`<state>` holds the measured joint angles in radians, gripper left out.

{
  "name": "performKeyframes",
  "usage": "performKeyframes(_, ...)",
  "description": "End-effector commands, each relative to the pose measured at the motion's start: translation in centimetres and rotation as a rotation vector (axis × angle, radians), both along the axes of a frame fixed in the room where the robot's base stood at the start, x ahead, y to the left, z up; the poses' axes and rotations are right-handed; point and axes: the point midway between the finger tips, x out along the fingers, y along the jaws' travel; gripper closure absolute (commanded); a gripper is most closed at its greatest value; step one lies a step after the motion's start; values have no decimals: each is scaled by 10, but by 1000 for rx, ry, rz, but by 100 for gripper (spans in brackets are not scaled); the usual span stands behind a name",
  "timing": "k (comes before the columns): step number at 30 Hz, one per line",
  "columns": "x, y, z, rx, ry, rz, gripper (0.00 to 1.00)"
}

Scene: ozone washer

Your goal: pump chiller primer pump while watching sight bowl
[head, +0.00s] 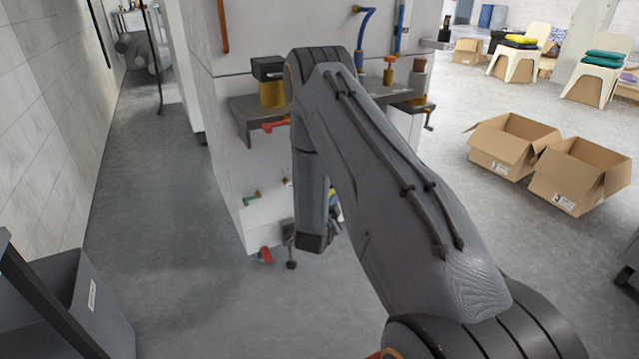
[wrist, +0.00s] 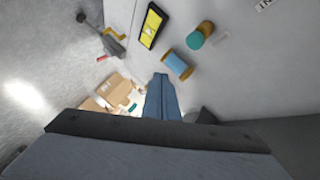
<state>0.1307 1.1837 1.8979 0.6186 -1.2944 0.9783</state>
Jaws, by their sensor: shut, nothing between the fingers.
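My gripper (wrist: 160,82) is shut and empty in the wrist view. Its fingertips appear just below a small cylinder with a blue middle and yellow ends (wrist: 177,66), which may be the sight bowl; I cannot tell whether they touch. A yellow cylinder with a teal end (wrist: 200,35) is beside it. A grey piece with a yellow bent handle (wrist: 113,42) stands out at the upper left; I cannot tell whether it is the primer pump. In the head view my arm hangs before the white cabinet (head: 235,175) and hides part of its front; the fingers are not clear there.
A dark shelf (head: 240,112) with a yellow, black-topped fitting (head: 270,90) juts from the cabinet. A black-and-yellow panel (wrist: 151,25) is near the cylinders. Open cardboard boxes (head: 510,145) stand right.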

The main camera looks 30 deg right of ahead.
Motion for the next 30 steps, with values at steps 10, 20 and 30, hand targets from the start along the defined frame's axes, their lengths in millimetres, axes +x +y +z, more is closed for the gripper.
performKeyframes(10, 46, 2, -2, 1, -2, 1, 100)
performKeyframes(20, 75, 3, -1, 0, 1, 1, 100)
performKeyframes(30, 80, 3, 0, 0, 2, 1, 100)
